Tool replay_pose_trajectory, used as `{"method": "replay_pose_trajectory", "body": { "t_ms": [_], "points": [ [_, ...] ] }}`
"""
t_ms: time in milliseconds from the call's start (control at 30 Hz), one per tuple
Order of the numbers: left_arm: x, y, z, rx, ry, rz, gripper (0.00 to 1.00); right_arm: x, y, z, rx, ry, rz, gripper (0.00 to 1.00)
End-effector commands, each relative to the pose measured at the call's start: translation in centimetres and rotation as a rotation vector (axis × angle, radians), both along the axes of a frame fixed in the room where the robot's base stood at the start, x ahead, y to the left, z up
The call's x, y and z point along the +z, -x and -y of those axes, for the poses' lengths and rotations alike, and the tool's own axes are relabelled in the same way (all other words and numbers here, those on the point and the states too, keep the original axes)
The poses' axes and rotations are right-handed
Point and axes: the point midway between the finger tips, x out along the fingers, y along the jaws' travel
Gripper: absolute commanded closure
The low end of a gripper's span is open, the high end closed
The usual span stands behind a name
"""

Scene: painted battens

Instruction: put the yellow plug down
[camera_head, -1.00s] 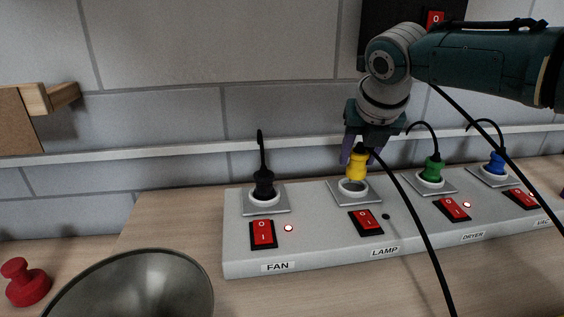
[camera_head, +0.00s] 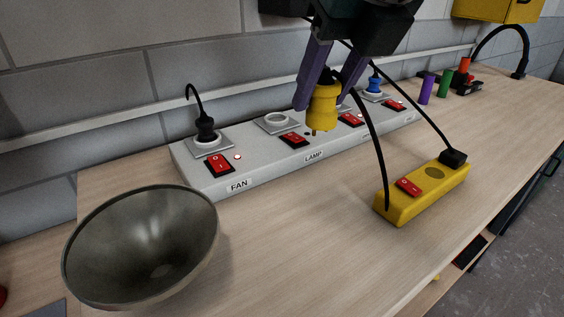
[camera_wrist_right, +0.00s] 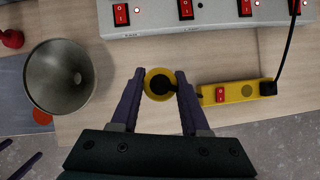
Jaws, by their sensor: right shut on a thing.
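The yellow plug (camera_head: 323,108) is held in the air by my right gripper (camera_head: 328,88), whose purple fingers are shut on it. Its pins point down and are clear of any socket. In the right wrist view the plug (camera_wrist_right: 158,84) sits between the two fingertips, over the bench in front of the power strip. The LAMP socket (camera_head: 277,122) on the grey power strip (camera_head: 262,165) is empty. The black FAN plug (camera_head: 206,130) is in its socket. My left gripper is not in the head view.
A metal bowl (camera_head: 140,243) stands at the front left. A yellow extension block (camera_head: 425,190) with a red switch lies to the right, a black cable running near it. Bare wood (camera_head: 290,240) lies between them. Coloured cylinders (camera_head: 444,84) stand at the back right.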

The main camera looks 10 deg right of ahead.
Motion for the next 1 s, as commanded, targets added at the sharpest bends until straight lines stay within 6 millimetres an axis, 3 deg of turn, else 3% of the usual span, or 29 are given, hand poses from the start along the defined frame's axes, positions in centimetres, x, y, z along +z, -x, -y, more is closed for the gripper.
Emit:
{"method": "replay_pose_trajectory", "body": {
  "t_ms": [33, 200, 400, 633, 800, 1000],
  "points": [
    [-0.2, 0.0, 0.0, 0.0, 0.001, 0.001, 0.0, -1.8, 0.2, 0.0, -0.001, 0.001, -0.009, 1.0],
    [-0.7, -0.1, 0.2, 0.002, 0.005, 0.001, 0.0, -6.9, 0.2, 0.0, -0.001, 0.0, -0.009, 1.0],
    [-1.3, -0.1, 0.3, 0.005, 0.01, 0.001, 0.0, -11.7, 0.1, 0.0, -0.002, 0.0, -0.004, 1.0],
    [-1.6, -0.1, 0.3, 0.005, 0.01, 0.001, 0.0, -14.0, 0.0, 0.0, -0.001, 0.0, -0.002, 1.0],
    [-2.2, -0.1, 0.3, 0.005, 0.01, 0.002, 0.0, -16.8, 0.1, 0.0, -0.003, 0.0, -0.004, 1.0],
    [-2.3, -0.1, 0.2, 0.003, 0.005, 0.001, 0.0, -17.6, 0.0, 0.0, 0.0, 0.001, 0.001, 1.0]
  ]
}}
